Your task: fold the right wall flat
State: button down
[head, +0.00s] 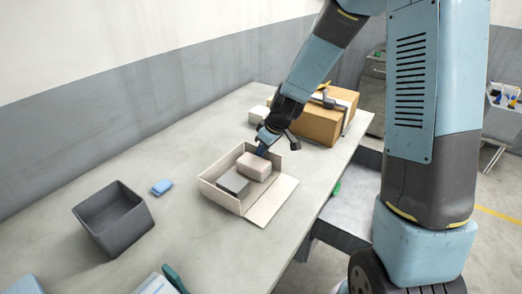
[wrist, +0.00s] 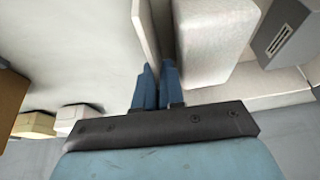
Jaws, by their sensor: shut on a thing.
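A shallow cream box (head: 219,197) stands on the table in the head view. Its right wall (head: 275,158), at the far end, stands upright. The wall on the near side (head: 272,206) lies flat outward on the table. My gripper (head: 262,150) is at the right wall, with its blue fingers pointing down. In the wrist view my gripper (wrist: 158,68) is shut on the thin upright wall (wrist: 146,28), one finger on each side. A pale pink block (head: 254,166) and a dark grey block (head: 233,183) lie inside the box. The pink block (wrist: 215,45) is close beside the fingers.
A brown carton (head: 307,122) and a small white box (head: 258,114) stand beyond my gripper. A grey open bin (head: 112,217) and a blue item (head: 162,187) are to the left. The table (head: 190,152) is clear between the box and the back wall.

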jog(key=shift+w+d+f+m+g+y, duration=0.2)
jog(key=shift+w+d+g+y, duration=0.3)
jog(key=shift+g+y, duration=0.35)
jog(key=shift+w+d+f+m+g+y, duration=0.1)
jog(key=shift+w+d+m+g+y, duration=0.25)
jog(key=shift+w+g+y, duration=0.35)
jog(key=shift+w+d+f+m+g+y, duration=0.2)
jog(key=shift+w+d+f+g+y, duration=0.1)
jog(key=shift+g+y, duration=0.45)
jog(key=shift+w+d+f+m+g+y, duration=0.15)
jog(key=shift+w+f+g+y, duration=0.1)
jog(key=shift+g+y, duration=0.4)
jog(key=shift+g, duration=0.25)
jog(key=c, duration=1.6)
grip_release()
jog(key=shift+d, duration=0.1)
